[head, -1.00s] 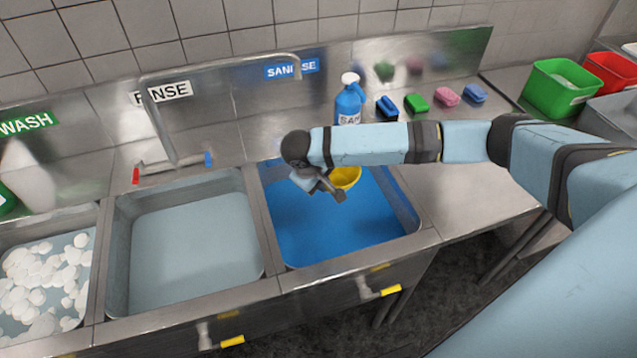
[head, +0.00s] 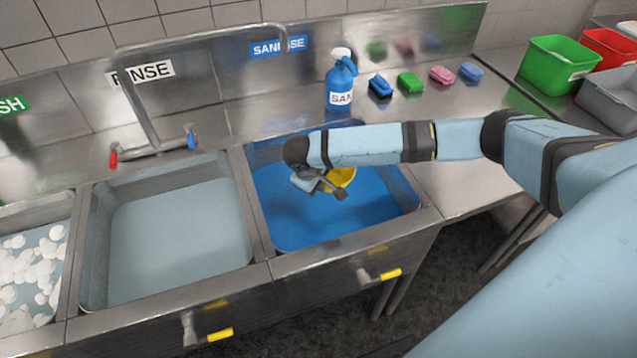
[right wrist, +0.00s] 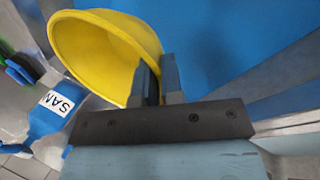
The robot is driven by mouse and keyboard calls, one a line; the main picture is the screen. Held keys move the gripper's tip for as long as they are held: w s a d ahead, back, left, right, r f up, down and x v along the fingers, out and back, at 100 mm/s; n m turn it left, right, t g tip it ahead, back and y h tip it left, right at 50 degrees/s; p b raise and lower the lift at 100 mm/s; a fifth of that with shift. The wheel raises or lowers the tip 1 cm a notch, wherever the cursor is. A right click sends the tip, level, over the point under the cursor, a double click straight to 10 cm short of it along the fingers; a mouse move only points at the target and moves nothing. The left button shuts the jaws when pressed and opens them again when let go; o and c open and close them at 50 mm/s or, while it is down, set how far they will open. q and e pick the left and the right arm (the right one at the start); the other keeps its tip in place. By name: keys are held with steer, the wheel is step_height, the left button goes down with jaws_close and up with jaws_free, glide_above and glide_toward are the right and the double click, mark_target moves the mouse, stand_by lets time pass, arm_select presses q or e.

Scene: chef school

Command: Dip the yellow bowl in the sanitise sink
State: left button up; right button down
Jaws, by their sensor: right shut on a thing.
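The sanitise sink (head: 290,222) is the right-hand basin and holds blue liquid. My right gripper (head: 338,188) is over this sink, shut on the rim of the yellow bowl (head: 343,175). The bowl is partly hidden behind the gripper in the head view. In the right wrist view the yellow bowl (right wrist: 95,45) is tilted, with its rim between the two fingers (right wrist: 158,82) and blue behind it. I cannot tell whether the bowl touches the liquid. My left gripper is not in view.
The rinse sink (head: 180,235) lies left of it, with a tap (head: 150,145) behind. A blue spray bottle (head: 341,85) stands behind the sanitise sink. Several sponges (head: 410,83) lie right of the bottle. A green bin (head: 556,66) stands at the far right.

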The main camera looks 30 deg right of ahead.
step_height(320, 180, down, 18)
steer(key=b, duration=0.6)
steer(key=shift+f+b, duration=0.65)
steer(key=shift+f, duration=0.55)
steer(key=shift+f, duration=0.45)
steer(key=shift+f, duration=0.15)
